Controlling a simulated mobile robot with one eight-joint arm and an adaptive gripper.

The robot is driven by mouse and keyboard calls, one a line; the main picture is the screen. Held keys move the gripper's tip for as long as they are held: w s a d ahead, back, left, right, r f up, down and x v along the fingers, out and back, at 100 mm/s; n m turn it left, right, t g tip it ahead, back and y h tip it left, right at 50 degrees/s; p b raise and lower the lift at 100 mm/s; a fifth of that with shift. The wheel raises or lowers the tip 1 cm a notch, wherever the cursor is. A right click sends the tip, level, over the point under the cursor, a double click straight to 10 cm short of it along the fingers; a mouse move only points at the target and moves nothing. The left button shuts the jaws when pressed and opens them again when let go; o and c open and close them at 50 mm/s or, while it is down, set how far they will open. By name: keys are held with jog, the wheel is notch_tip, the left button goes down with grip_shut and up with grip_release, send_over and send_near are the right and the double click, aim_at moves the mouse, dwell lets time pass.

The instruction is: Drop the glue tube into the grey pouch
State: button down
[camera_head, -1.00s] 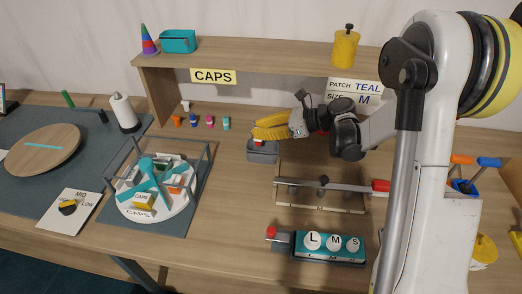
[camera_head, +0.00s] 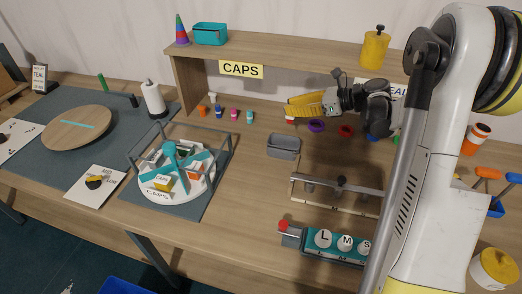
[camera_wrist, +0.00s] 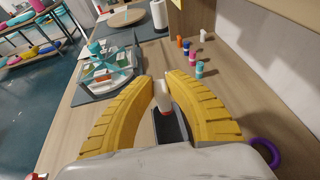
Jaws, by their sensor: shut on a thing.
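The glue tube (camera_wrist: 163,98) is white with a red end. It hangs upright, red end down, between the tips of my yellow-fingered gripper (camera_wrist: 161,80), which is shut on it. In the head view my gripper (camera_head: 292,106) is raised behind the grey pouch, and the tube's red-and-white end (camera_head: 290,121) shows just below the fingers. The grey pouch (camera_head: 284,153) is a small open rectangular holder on the table, and it looks empty.
Several small coloured bottles (camera_head: 234,114) stand below the shelf (camera_head: 270,64). Purple (camera_head: 317,125) and red (camera_head: 346,131) rings lie near my gripper. A framed carousel (camera_head: 180,170) stands left of the pouch; a bar fixture (camera_head: 340,190) stands in front right.

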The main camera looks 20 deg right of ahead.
aim_at(292, 121)
jog(key=shift+d+f+b, duration=0.2)
jog(key=shift+f+b, duration=0.1)
notch_tip(292, 121, down, 5)
jog(key=b, duration=0.3)
jog(key=shift+f, duration=0.1)
jog(key=c, duration=1.4)
grip_release()
jog(key=shift+o, duration=0.2)
jog(key=shift+d, duration=0.1)
jog(key=v, duration=1.2)
